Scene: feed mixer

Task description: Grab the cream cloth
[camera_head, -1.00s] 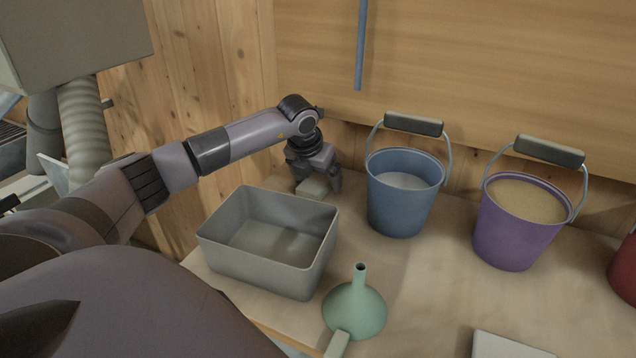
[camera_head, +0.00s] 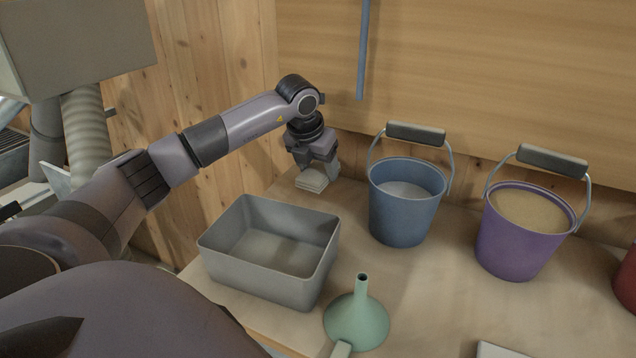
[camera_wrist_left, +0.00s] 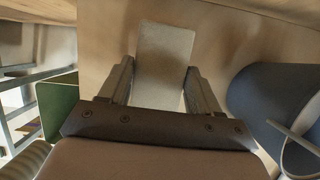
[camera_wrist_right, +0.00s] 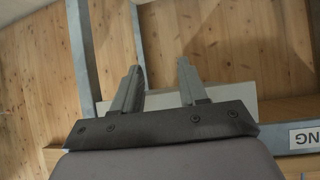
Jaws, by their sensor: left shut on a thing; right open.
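The cream cloth (camera_head: 311,181) is a small folded pad behind the grey bin, near the wall. My left gripper (camera_head: 318,168) is shut on it from above. In the left wrist view the cloth (camera_wrist_left: 163,62) sits between the two fingers of my left gripper (camera_wrist_left: 160,78). The fingers hide part of the cloth in the head view, and I cannot tell how far it is off the table. My right gripper (camera_wrist_right: 160,75) shows only in its own wrist view, open and empty.
A grey bin (camera_head: 222,262) stands in front of the cloth. A blue bucket (camera_head: 402,215) is to its right, then a purple bucket (camera_head: 515,245). A green funnel (camera_head: 358,318) lies near the front edge. A plank wall (camera_head: 213,75) rises behind.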

